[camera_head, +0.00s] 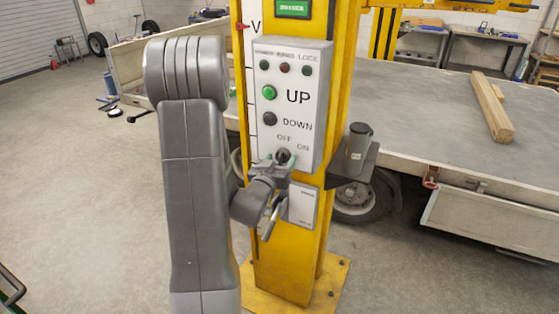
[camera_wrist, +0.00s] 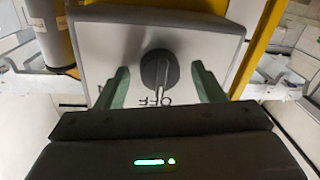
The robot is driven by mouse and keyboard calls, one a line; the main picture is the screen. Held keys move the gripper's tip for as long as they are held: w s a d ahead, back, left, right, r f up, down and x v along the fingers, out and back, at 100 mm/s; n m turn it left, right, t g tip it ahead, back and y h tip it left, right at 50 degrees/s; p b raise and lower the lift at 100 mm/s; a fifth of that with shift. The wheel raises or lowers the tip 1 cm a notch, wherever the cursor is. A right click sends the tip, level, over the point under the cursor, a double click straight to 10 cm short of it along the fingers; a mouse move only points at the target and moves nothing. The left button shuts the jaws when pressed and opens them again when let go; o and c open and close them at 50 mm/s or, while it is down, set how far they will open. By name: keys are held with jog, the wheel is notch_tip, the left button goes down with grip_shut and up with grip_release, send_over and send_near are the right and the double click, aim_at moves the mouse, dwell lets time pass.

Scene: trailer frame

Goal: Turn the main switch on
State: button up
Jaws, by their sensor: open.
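The main switch is a dark round knob (camera_head: 283,155) low on the grey control box (camera_head: 316,130), below the OFF and ON labels. In the wrist view the knob (camera_wrist: 154,70) appears upside down, with its ridge running roughly toward the OFF lettering (camera_wrist: 158,98). The ON label is hidden there. My gripper (camera_wrist: 160,67) is open, with one green finger on each side of the knob and a gap on both sides. In the head view my gripper (camera_head: 279,163) is at the knob from below, partly hidden by my wrist.
The box is fixed to a yellow post (camera_head: 283,260). A green UP button (camera_head: 269,92) and a dark DOWN button (camera_head: 270,118) sit above the knob. A grey cylinder (camera_head: 358,145) on a bracket stands close right. A trailer bed (camera_head: 430,110) lies behind.

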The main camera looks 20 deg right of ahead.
jog(key=c, duration=1)
jog(key=shift+f+b, duration=0.1)
jog(key=shift+b, duration=0.5)
jog(key=m+b, duration=0.2)
jog(key=b, duration=0.1)
jog(key=shift+f, duration=0.2)
jog(key=m+b, duration=0.4)
jog(key=b, duration=0.4)
jog(key=shift+h, duration=0.3)
jog(key=m+b, duration=0.3)
jog(key=b, duration=0.1)
jog(key=shift+a+m, duration=0.1)
jog(key=shift+m, duration=0.2)
jog(key=shift+w+r+m+b, duration=0.1)
jog(key=shift+r+m+b, duration=0.15)
jog(key=shift+m+b, duration=1.2)
